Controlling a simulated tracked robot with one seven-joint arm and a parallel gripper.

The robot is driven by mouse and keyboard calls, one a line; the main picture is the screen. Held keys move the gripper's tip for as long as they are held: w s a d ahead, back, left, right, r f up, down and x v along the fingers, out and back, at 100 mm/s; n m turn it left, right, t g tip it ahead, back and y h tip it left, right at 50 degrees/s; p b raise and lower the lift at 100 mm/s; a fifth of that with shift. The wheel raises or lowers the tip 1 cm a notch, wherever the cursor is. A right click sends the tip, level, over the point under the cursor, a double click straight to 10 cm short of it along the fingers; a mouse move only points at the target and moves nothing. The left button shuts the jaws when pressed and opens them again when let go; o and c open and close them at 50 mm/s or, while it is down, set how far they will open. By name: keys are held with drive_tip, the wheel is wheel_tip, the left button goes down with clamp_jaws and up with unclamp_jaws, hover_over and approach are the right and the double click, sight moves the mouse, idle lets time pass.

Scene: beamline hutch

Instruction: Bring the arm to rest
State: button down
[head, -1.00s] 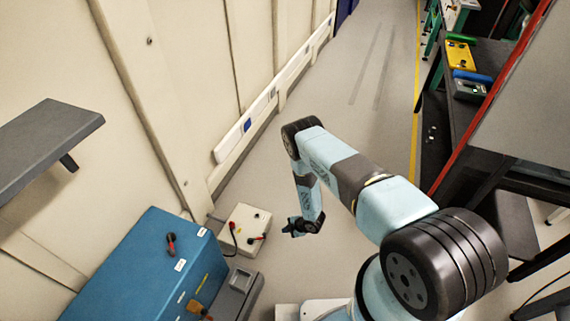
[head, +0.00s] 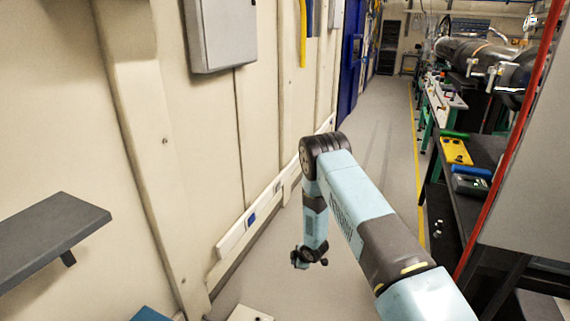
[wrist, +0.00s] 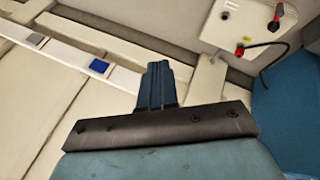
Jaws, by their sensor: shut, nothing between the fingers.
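My gripper (head: 312,262) hangs at the end of my bent light-blue arm in the head view, pointing down in front of the cream wall. In the wrist view my gripper (wrist: 158,68) shows its two dark fingers pressed together with nothing between them. It is clear of everything around it.
A grey shelf (head: 45,235) juts from the wall at left. A grey wall box (head: 221,35) hangs higher up. A white box (wrist: 247,28) with red and black plugs shows in the wrist view. The aisle floor (head: 385,160) is clear.

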drive_tip(key=w+d+r+m+t+h, duration=0.1)
drive_tip(key=w+d+r+m, duration=0.15)
drive_tip(key=r, duration=0.95)
drive_tip(key=w+d+r+m+h, duration=0.1)
drive_tip(key=w+d+r+m, duration=0.15)
drive_tip(key=r, duration=0.95)
drive_tip(key=s+d+r+m+h, duration=0.1)
drive_tip(key=s+d+r, duration=0.2)
drive_tip(key=r, duration=0.5)
drive_tip(key=s+d+r+m, duration=0.2)
drive_tip(key=s+r, duration=0.1)
drive_tip(key=r, duration=0.4)
drive_tip(key=s+d+r+m+h, duration=0.1)
drive_tip(key=s+d+r, duration=0.2)
drive_tip(key=r, duration=0.5)
drive_tip(key=s+d+r+m, duration=0.2)
drive_tip(key=s+d+r, duration=0.1)
drive_tip(key=s+r, duration=0.55)
drive_tip(key=s+d+r+m, duration=0.2)
drive_tip(key=s+r+m, duration=0.1)
drive_tip(key=s+r, duration=0.6)
drive_tip(key=s+r+m, duration=0.2)
drive_tip(key=s+m, duration=0.1)
drive_tip(key=s, duration=1.9)
drive_tip(key=shift+s+d+m+g, duration=0.15)
drive_tip(key=shift+d+m+g, duration=0.25)
drive_tip(key=shift+d, duration=0.05)
